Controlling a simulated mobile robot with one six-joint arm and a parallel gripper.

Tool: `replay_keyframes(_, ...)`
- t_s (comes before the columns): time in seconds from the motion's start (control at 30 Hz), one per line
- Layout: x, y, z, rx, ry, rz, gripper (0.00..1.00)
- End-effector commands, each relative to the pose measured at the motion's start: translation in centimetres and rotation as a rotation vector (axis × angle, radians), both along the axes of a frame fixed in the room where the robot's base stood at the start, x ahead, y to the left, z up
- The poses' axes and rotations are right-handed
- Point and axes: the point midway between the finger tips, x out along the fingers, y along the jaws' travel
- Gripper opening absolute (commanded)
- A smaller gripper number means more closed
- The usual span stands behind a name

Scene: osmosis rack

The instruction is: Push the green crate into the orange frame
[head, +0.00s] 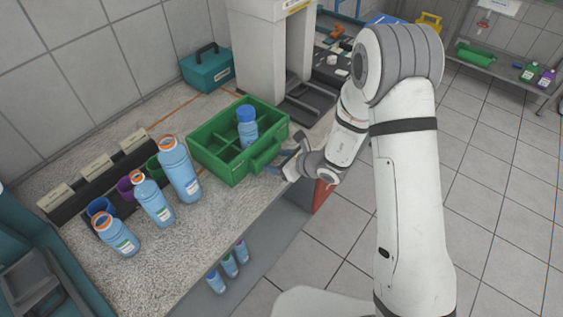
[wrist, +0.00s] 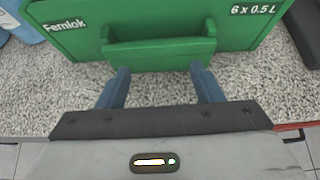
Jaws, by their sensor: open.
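The green crate (head: 211,164) stands upright on the speckled counter, with dividers inside and one blue-capped blue bottle (head: 248,130) in a far-right compartment. In the wrist view the crate's front wall (wrist: 76,41) and its projecting handle (wrist: 160,50) fill the top. My gripper (wrist: 160,72) is open and empty. Its two blue-grey fingers point at the handle's lower edge; I cannot tell whether they touch it. In the head view my gripper (head: 278,167) is at the crate's near right side. A thin orange line (head: 174,110) on the counter behind the crate may be part of the orange frame; the rest is hidden.
Several blue bottles (head: 179,170) stand left of the crate, before a black rack with labels (head: 95,172). A teal box (head: 207,68) is at the wall. A large grey machine (head: 262,50) stands behind the crate. The counter's front edge is close to my gripper.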

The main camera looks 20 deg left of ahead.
Motion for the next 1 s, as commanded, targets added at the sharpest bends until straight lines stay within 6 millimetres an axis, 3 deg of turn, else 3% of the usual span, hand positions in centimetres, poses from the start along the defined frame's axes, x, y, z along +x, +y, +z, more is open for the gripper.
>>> replay_keyframes(0.57,0.6,1.4,0.0,0.001,-0.001,0.001,0.60)
replay_keyframes(1.0,1.6,3.8,-0.1,0.000,-0.002,0.000,0.60)
